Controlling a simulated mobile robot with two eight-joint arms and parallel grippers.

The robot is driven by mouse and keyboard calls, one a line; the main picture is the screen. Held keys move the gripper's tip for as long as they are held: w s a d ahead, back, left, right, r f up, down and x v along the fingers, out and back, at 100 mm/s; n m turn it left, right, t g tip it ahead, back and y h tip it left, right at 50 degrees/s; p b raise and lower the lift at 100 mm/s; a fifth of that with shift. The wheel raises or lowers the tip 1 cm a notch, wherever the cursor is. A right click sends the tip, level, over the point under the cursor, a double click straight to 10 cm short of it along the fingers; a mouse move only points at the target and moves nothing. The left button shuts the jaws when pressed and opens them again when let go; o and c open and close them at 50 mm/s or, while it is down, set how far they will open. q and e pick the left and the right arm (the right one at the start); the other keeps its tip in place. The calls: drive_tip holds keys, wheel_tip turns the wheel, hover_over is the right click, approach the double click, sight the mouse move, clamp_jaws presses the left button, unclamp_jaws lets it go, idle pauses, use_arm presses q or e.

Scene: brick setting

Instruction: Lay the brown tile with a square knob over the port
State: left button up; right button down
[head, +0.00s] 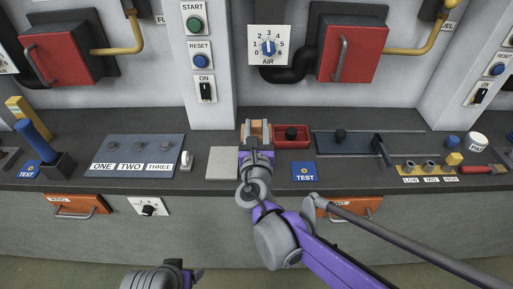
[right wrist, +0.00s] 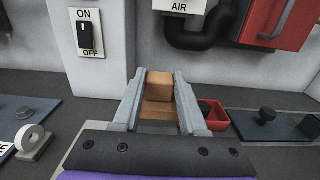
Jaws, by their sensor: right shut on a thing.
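My right gripper (head: 257,133) reaches over the back of the counter. It is shut on the brown tile (head: 257,126), whose square block shows between the two grey fingers in the right wrist view (right wrist: 158,88). The fingers and wrist hide part of the tile, and I cannot tell its height above the counter. No open port is clearly visible. A pale grey square plate (head: 223,162) lies just left of the right gripper, and I cannot tell whether it has to do with the port. My left arm shows only at the bottom edge; its fingers are not clear.
A red tray (head: 291,136) with a dark thing in it stands close right of the gripper. A slate panel with a black knob (head: 341,135) is farther right. A blue TEST block (head: 304,172) is in front. The ONE-TWO-THREE panel (head: 135,150) and a white roll (head: 186,160) are left.

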drive_tip(key=f, duration=0.3)
drive_tip(key=f+b, duration=0.1)
drive_tip(key=shift+s+f, duration=0.25)
drive_tip(key=shift+f, duration=0.1)
drive_tip(key=shift+w+f+b, duration=0.1)
drive_tip(key=shift+f+b, duration=0.35)
drive_tip(key=shift+f, duration=1.6)
drive_tip(key=shift+f+b, duration=0.4)
drive_tip(key=shift+f, duration=0.2)
drive_tip(key=shift+c, duration=2.2)
unclamp_jaws()
drive_tip(key=shift+r, duration=0.15)
